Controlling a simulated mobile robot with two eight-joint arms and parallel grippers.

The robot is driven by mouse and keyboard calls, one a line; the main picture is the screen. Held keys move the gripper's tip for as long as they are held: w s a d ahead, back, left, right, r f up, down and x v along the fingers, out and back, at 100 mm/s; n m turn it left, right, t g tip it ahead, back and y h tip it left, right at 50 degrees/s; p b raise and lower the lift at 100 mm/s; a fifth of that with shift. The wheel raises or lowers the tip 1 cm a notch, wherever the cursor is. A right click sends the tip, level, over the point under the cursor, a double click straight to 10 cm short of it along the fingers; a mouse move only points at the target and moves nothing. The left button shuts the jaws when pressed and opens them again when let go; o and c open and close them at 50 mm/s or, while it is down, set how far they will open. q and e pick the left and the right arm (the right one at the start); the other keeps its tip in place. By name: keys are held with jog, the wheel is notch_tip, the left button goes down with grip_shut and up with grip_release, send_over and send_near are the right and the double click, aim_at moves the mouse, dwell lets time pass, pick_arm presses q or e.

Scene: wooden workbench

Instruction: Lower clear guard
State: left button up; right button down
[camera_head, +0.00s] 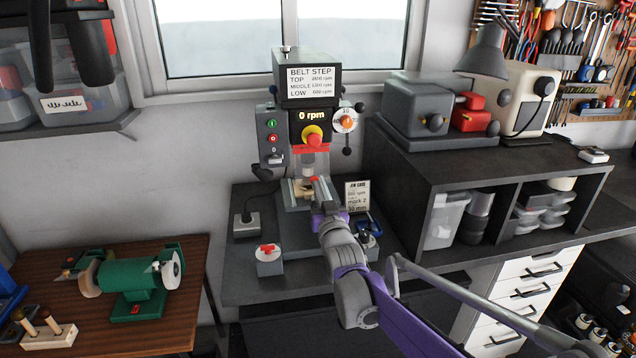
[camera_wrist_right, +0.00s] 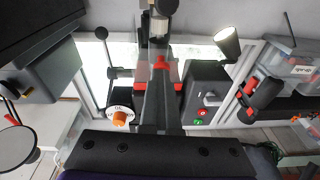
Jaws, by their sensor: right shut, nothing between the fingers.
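The drill press (camera_head: 307,85) stands on the dark bench, its display reading 0 rpm. The clear guard (camera_head: 314,160) is a see-through panel with red trim around the spindle, below the red and yellow stop button. It also shows in the right wrist view (camera_wrist_right: 172,72), straight ahead of the fingers. My right gripper (camera_head: 320,192) is shut and empty, in front of the press at about the height of its table. Its dark closed fingers (camera_wrist_right: 155,108) overlap the guard's lower part in the pictures; I cannot tell whether they touch. My left gripper is out of view.
A small box with a red switch (camera_head: 268,258) stands at the bench front. A job card (camera_head: 357,196) stands right of the press table. A green bench grinder (camera_head: 132,278) is on the left table. A dark shelf unit (camera_head: 470,165) rises to the right.

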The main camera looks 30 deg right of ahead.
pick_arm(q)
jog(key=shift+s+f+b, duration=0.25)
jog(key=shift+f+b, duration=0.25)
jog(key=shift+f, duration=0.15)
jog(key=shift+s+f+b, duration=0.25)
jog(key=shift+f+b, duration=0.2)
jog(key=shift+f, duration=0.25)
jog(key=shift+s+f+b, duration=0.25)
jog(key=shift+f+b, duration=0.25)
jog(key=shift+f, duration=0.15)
pick_arm(e)
jog(key=shift+w+d+f+t+h, duration=0.2)
jog(key=shift+w+d+f+t, duration=0.05)
jog(key=shift+w+f+t, duration=0.5)
jog(key=shift+w+d+f+t+h, duration=0.25)
jog(key=shift+w+f+t, duration=0.35)
jog(key=shift+w+t, duration=0.2)
jog(key=shift+w, duration=0.1)
